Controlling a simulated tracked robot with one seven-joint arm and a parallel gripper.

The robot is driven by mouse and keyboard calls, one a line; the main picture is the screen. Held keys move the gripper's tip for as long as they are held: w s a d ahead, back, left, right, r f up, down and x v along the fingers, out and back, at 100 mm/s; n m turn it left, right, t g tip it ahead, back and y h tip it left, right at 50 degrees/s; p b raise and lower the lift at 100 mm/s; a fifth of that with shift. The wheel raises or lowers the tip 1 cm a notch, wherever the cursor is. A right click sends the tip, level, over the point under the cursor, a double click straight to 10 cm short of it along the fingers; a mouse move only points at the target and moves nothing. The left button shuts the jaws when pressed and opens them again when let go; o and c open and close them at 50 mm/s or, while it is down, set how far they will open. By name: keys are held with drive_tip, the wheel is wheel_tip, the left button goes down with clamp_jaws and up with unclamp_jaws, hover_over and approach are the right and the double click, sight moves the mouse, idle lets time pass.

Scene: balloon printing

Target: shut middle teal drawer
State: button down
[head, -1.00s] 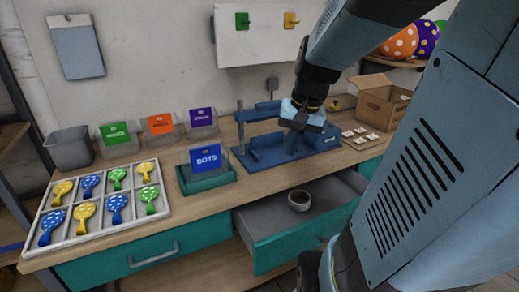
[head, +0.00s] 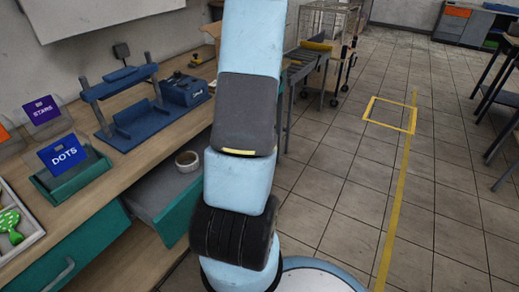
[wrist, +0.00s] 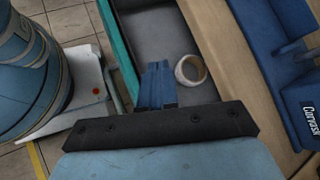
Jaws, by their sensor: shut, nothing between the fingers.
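The middle teal drawer (head: 179,217) stands pulled out from under the bench, and my arm hides its right part. In the wrist view its teal front (wrist: 119,52) runs along the left side of its grey inside. A pale tape roll (head: 188,161) lies in the drawer; it also shows in the wrist view (wrist: 190,70). My gripper (wrist: 158,68) is shut and empty. In the wrist view its blue fingers appear over the drawer's inside, between the front and the roll. I cannot tell their height or any contact. The head view hides the gripper behind my arm.
A blue press (head: 125,105) and a teal box with a DOTS card (head: 70,165) stand on the wooden bench (head: 95,185). Another teal drawer (head: 75,250), left of the open one, is shut. Tiled floor (head: 330,170) lies clear to the right.

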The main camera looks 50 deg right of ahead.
drive_tip(key=s+d+f+m+t+h, duration=0.7)
drive_tip(key=s+d+f+m+t, duration=0.6)
drive_tip(key=s+d+f+m, duration=0.6)
drive_tip(key=w+a+n, duration=0.2)
drive_tip(key=w, duration=1.3)
drive_tip(key=shift+a+f, duration=0.35)
drive_tip(key=shift+f, duration=0.1)
drive_tip(key=shift+w+d, duration=0.1)
drive_tip(key=shift+w, duration=0.05)
drive_tip(key=shift+h, duration=0.4)
